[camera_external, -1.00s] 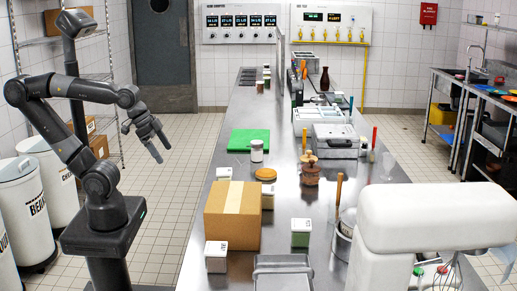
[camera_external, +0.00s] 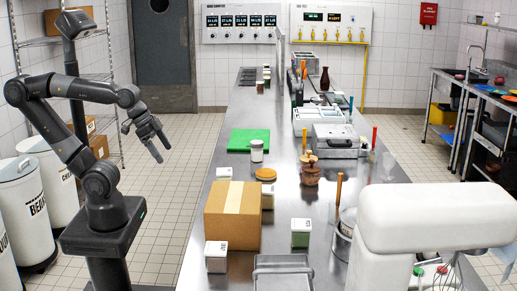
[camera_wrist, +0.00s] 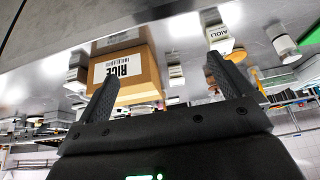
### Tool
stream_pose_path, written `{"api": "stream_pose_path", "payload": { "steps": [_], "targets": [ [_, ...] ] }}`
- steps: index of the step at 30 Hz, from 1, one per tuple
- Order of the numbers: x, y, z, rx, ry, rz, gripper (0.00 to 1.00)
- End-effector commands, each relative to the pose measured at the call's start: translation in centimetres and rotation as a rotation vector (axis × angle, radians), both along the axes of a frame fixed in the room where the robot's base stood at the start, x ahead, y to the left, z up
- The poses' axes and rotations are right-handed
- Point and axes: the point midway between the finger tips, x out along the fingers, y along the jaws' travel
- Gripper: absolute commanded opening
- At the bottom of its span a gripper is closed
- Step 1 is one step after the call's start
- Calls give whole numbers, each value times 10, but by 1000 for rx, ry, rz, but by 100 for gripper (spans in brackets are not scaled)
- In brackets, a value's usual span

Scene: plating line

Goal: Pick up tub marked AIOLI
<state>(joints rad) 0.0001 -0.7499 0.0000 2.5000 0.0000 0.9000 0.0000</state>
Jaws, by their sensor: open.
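The tub marked AIOLI (camera_wrist: 220,38) shows in the wrist view, its label readable, to the upper right of my right finger. It appears to match the small white-lidded tub (camera_external: 224,173) near the counter's left edge in the external view, where no label can be read. My gripper (camera_external: 159,150) is open and empty, out over the floor to the left of the counter. In the wrist view its two fingers (camera_wrist: 162,68) are spread, with the carton marked RICE beyond them. The gripper is apart from the AIOLI tub.
The cardboard carton (camera_external: 221,218) stands on the steel counter (camera_external: 272,232). A white-lidded jar (camera_external: 257,151) stands by the green board (camera_external: 249,139). Floor lies between my base and the counter.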

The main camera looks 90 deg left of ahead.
Motion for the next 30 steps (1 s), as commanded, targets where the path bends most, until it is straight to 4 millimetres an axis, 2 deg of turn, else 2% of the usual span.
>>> {"api": "stream_pose_path", "payload": {
  "steps": [1,6,13,17,20,24,30],
  "targets": [
    [0,0,0,0,0,0,93],
    [0,0,0,0,0,0,80],
    [1,0,0,1,2,0,80],
    [10,4,2,3,25,6,80],
    [26,11,3,7,66,16,80],
    [57,26,3,13,137,31,80],
    [102,53,-7,14,241,50,80]
  ]
}}
